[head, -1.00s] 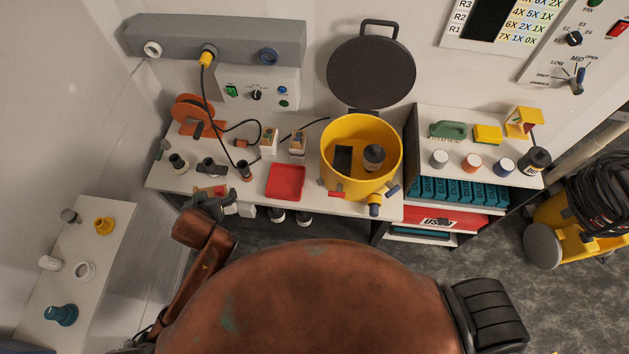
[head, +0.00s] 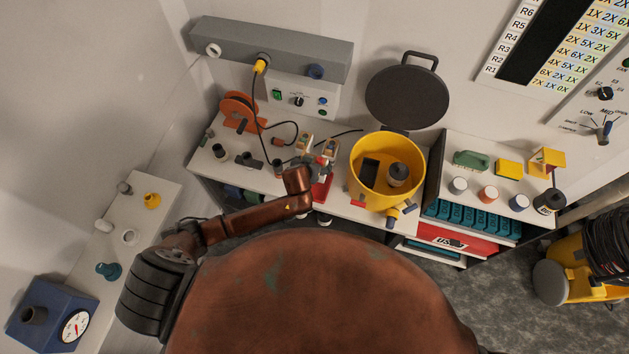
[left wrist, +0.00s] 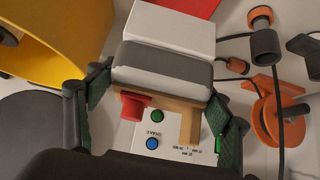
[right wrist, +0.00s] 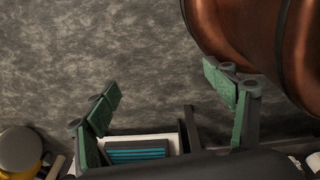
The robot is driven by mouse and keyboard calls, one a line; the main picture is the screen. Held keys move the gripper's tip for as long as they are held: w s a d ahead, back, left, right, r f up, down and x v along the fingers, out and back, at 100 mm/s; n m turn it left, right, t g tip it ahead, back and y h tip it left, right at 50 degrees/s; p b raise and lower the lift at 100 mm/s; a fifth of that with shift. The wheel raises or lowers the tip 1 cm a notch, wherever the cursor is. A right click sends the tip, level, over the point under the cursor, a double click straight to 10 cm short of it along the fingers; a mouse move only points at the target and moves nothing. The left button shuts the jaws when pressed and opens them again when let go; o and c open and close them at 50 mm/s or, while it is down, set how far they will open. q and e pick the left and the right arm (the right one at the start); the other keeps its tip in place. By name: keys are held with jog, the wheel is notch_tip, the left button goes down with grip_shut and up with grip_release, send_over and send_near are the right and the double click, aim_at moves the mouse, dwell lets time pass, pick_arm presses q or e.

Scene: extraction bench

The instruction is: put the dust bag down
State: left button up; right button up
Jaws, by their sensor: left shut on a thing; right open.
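My left gripper (head: 318,167) is over the bench by the back end of the red tray (head: 322,188).
The yellow drum (head: 385,172) stands right of my left gripper, its dark lid (head: 405,95) raised. Small boxed items (head: 304,143) stand behind the tray. An orange reel (head: 238,110) and cables lie left. A shelf unit (head: 480,190) is at the right.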

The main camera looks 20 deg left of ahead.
pick_arm(q)
jog(key=f, duration=0.6)
jog(key=shift+w+a+f, duration=0.1)
jog(key=shift+w+f, duration=0.15)
jog(key=shift+f, duration=2)
jog(key=shift+f, duration=0.1)
jog(key=o, duration=1.3)
jog(key=shift+c, duration=0.2)
